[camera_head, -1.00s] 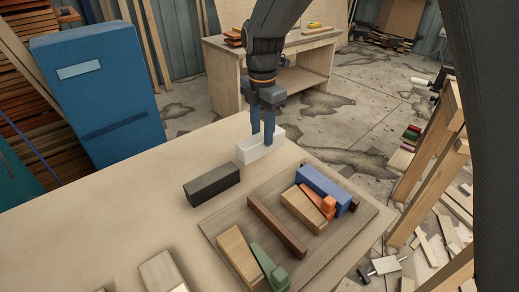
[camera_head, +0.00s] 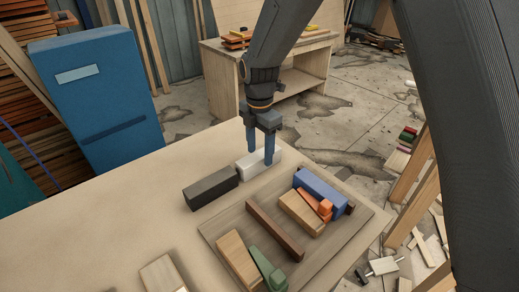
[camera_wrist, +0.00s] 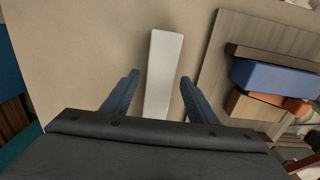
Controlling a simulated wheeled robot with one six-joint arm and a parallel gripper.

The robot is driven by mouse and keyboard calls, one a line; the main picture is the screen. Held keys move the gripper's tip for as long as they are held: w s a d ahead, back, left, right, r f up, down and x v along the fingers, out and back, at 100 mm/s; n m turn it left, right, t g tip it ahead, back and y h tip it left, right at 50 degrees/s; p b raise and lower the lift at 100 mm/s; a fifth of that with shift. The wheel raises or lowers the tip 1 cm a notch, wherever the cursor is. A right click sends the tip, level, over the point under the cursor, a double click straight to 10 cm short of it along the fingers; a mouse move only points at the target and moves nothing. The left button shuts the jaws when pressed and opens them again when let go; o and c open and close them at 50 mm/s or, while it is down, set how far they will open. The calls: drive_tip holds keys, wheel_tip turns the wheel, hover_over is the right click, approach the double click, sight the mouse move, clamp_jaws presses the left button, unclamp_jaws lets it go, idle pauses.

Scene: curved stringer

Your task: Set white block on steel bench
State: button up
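The white block (camera_head: 258,168) is a plain oblong on the tan tabletop (camera_head: 110,220), just beyond and right of a dark grey block (camera_head: 210,188). My gripper (camera_head: 260,160) points down over it. The wrist view shows the white block (camera_wrist: 163,70) between my two spread fingers (camera_wrist: 157,85), with a gap on each side. My gripper is open and holds nothing. The near end of the block is hidden by the gripper body in the wrist view. I cannot make out any surface that looks like steel.
A wooden board (camera_head: 225,230) on the tabletop, right of the dark block, carries several blocks, including a blue one (camera_head: 320,188) and a green one (camera_head: 265,268). A light block (camera_head: 160,272) lies at the front. A wooden workbench (camera_head: 225,85) stands behind. The tabletop's left is clear.

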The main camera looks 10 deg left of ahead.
sight(259, 154)
wheel_tip(259, 154, up, 12)
drive_tip(key=b, duration=0.3)
drive_tip(key=shift+r+b, duration=0.2)
drive_tip(key=shift+b, duration=0.15)
idle(0.4)
